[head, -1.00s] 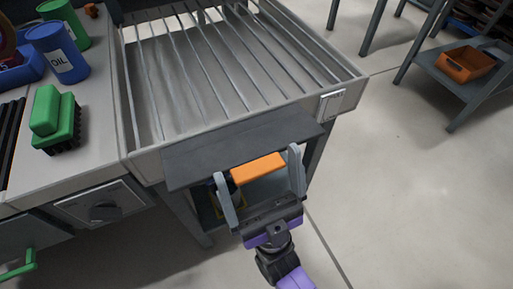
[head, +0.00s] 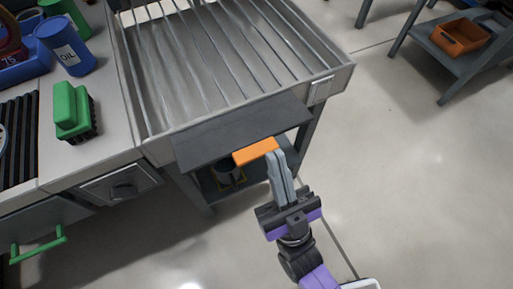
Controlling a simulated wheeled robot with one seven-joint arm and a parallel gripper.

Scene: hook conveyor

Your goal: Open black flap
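The black flap (head: 235,131) is a dark grey panel along the front edge of the slatted metal table. An orange handle (head: 254,152) sits at its lower front edge. The flap juts out from the table front. My gripper (head: 273,151) is at the right end of the handle, its two grey fingers close together side by side. The fingertips overlap the handle's right end in the picture; whether they touch it I cannot tell. Nothing shows between the fingers.
The slatted table (head: 335,82) stands behind the flap. A counter at left holds a green brush (head: 72,111) and a blue oil can (head: 65,45). A dark container (head: 228,173) is on the shelf below the flap. Floor to the right is clear up to an orange bin (head: 461,37).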

